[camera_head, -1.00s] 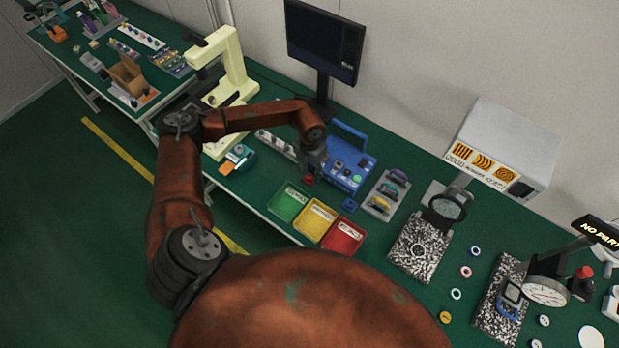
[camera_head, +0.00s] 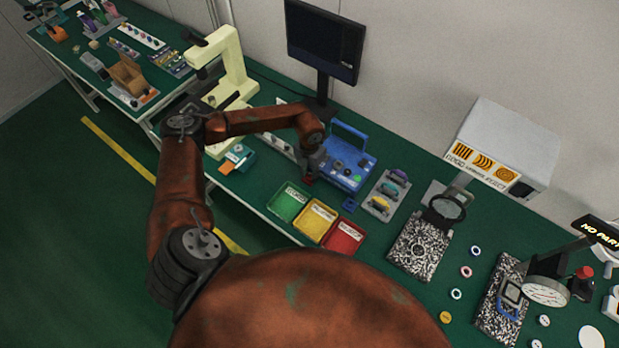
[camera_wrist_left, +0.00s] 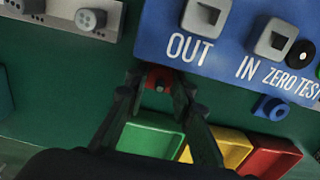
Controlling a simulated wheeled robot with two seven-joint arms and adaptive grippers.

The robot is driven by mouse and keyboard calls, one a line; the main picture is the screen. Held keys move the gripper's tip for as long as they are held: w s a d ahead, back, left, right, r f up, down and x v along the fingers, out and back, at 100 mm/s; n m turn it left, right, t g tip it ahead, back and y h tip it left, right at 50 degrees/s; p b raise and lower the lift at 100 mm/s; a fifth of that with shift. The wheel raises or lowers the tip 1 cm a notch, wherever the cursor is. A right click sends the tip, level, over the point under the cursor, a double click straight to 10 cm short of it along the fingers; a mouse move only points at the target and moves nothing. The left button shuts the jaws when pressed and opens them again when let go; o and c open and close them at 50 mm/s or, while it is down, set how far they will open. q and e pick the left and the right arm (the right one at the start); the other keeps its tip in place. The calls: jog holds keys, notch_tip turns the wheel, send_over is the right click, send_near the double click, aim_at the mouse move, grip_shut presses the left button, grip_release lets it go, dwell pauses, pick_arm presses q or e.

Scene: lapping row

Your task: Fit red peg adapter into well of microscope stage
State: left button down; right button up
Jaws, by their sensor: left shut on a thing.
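The red peg adapter (camera_wrist_left: 158,78) sits between the fingertips of my left gripper (camera_wrist_left: 161,84), which is shut on it. In the head view the left gripper (camera_head: 312,168) hangs at the front left corner of the blue box, and a bit of the red adapter (camera_head: 309,181) shows below it. In the wrist view the adapter is just in front of the box's "OUT" label. The cream microscope (camera_head: 233,68) stands farther left at the back. Its stage is partly hidden behind my left arm, and I cannot make out the well. My right gripper is not in view.
The blue box (camera_head: 350,165) with a handle is right beside the gripper. Green (camera_head: 287,203), yellow (camera_head: 314,222) and red (camera_head: 343,238) trays lie in front. A grey rack with knobs (camera_head: 276,144) and a teal-orange device (camera_head: 238,158) lie left. A monitor (camera_head: 325,42) stands behind.

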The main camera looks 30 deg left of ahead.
aim_at(309, 174)
pick_arm(q)
jog(key=shift+r, duration=0.1)
jog(key=shift+r, duration=0.2)
jog(key=r, duration=0.3)
jog(key=shift+s+r, duration=0.1)
jog(key=shift+s, duration=0.1)
jog(key=s+d+r, duration=0.6)
jog(key=s+r, duration=0.3)
jog(key=s, duration=0.3)
jog(key=shift+s+r, duration=0.15)
